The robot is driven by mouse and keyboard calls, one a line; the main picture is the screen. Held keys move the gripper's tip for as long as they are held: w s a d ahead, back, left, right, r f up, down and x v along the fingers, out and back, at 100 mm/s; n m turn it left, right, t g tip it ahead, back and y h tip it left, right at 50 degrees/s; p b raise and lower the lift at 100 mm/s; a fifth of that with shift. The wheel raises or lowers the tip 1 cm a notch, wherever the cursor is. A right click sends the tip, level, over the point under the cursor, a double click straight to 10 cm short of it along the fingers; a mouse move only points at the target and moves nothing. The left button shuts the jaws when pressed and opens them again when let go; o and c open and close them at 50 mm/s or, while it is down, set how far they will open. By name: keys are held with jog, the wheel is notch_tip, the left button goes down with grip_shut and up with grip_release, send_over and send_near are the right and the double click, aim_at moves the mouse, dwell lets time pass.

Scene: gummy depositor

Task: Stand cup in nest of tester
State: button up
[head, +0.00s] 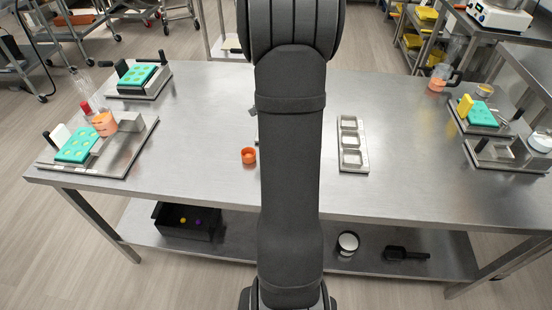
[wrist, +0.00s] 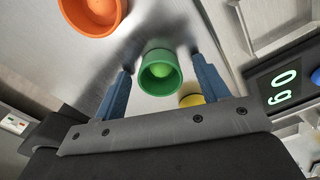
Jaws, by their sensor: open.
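In the wrist view a green cup (wrist: 160,72) with a lighter green round shape inside stands between the two blue fingers of my gripper (wrist: 160,62). The fingers are open, with a gap on each side of the cup. An orange cup (wrist: 92,14) is at the upper left, and it also shows in the head view (head: 249,155). A yellow cup (wrist: 190,99) is partly hidden behind my gripper's body. A dark panel with lit green digits (wrist: 285,88), perhaps the tester's, is at the right. I cannot make out its nest. My arm hides the green cup in the head view.
A pale tray with three recesses (head: 352,143) lies right of my arm. Stations with teal moulds stand at left (head: 75,146) and right (head: 480,114). The steel table (head: 205,125) is clear between the left stations and the orange cup.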

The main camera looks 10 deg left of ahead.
jog(key=c, duration=1.1)
jog(key=shift+o, duration=0.2)
jog(key=shift+r, duration=0.55)
jog(key=r, duration=0.2)
jog(key=d+r, duration=0.1)
jog(key=shift+s+r, duration=0.15)
jog(key=shift+r, duration=0.25)
jog(key=s+d+r, duration=0.4)
jog(key=d+r, duration=0.2)
jog(key=d, duration=0.4)
jog(key=shift+a, duration=0.1)
